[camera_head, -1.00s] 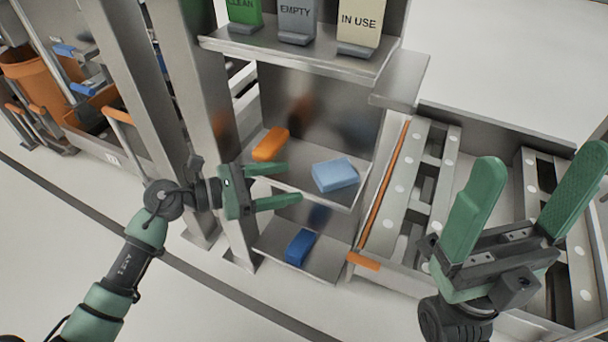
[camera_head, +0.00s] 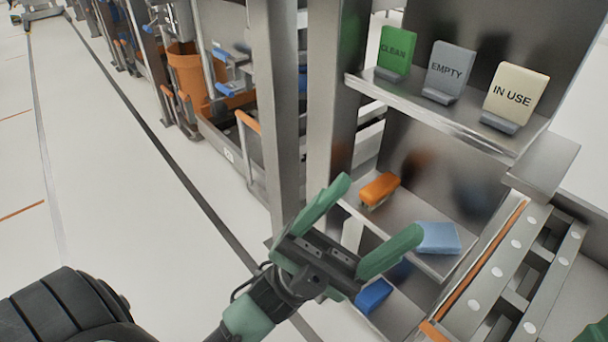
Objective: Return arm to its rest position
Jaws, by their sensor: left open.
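My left gripper (camera_head: 378,208) is open and empty, its two green fingers spread and pointing up and right. It is in front of the steel shelf unit and overlaps the shelves in the picture; I see no contact. Its arm comes in from the bottom. Only a green bit of what looks like my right gripper (camera_head: 596,332) shows at the lower right corner, so its jaws are hidden.
The shelf (camera_head: 392,213) holds an orange brush (camera_head: 380,189) and a light blue block (camera_head: 438,238). A blue item (camera_head: 373,296) sits lower. CLEAN, EMPTY and IN USE signs (camera_head: 448,72) stand above. An orange bin (camera_head: 187,76) is further left.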

